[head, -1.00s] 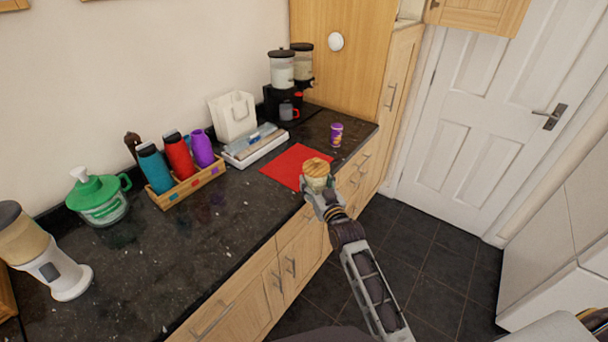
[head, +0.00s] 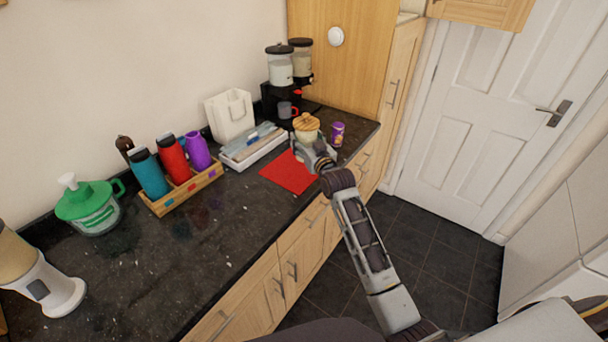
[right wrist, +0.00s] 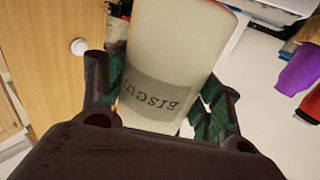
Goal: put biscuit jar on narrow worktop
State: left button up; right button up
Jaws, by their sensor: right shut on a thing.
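The biscuit jar (head: 306,128) is cream with a wooden lid. It is upright over the far part of the worktop, by the back edge of the red mat; I cannot tell whether its base touches. In the right wrist view the jar (right wrist: 178,60) fills the middle, its label reading upside down. My right gripper (head: 313,150) is shut on the jar, one finger on each side (right wrist: 160,100). The dark speckled worktop (head: 190,255) runs along the wall. My left gripper is not in view.
A purple tin (head: 337,134) stands close right of the jar. A white cutlery tray (head: 255,147) lies to its left, and a black dispenser with a mug (head: 287,109) stands behind. The red mat (head: 287,173) is empty. Bottles in a wooden crate (head: 184,190) stand further left.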

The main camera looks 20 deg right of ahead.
jog(key=shift+w+r, duration=0.3)
jog(key=shift+r, duration=0.15)
jog(key=shift+f, duration=2.5)
jog(key=shift+f, duration=1.35)
jog(key=shift+f+p, duration=0.55)
jog(key=shift+f, duration=0.35)
jog(key=shift+f, duration=0.15)
